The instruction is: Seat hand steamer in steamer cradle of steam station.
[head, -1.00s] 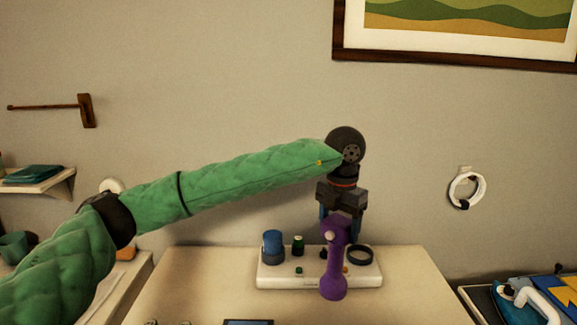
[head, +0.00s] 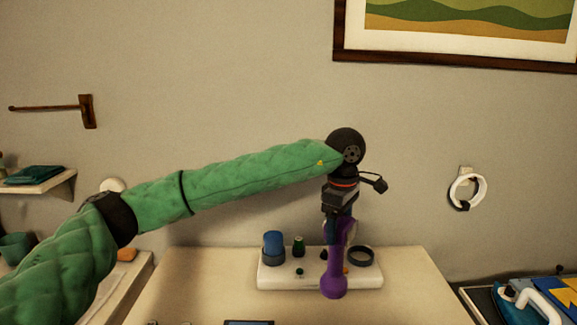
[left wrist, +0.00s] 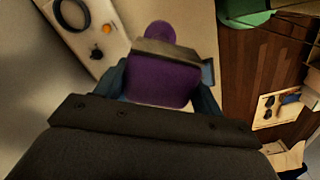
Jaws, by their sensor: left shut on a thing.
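The purple hand steamer (head: 335,275) hangs roughly upright from my left gripper (head: 339,225), in front of the white steam station. In the left wrist view the steamer (left wrist: 165,80) sits between the two blue fingers of my left gripper (left wrist: 163,85), which is shut on it. The steam station (head: 305,281) stands on the table against the wall, and part of it shows in the left wrist view (left wrist: 85,45). A dark ring (head: 361,256) stands at its right end; I cannot tell whether it is the cradle. The steamer hides part of the station. My right gripper is not in view.
A blue container (head: 273,247) and a small green bottle (head: 298,245) stand on the station's left part. A dark flat device (head: 248,322) lies at the table's front. The table's right side (head: 415,285) is clear. A white ring (head: 467,188) hangs on the wall.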

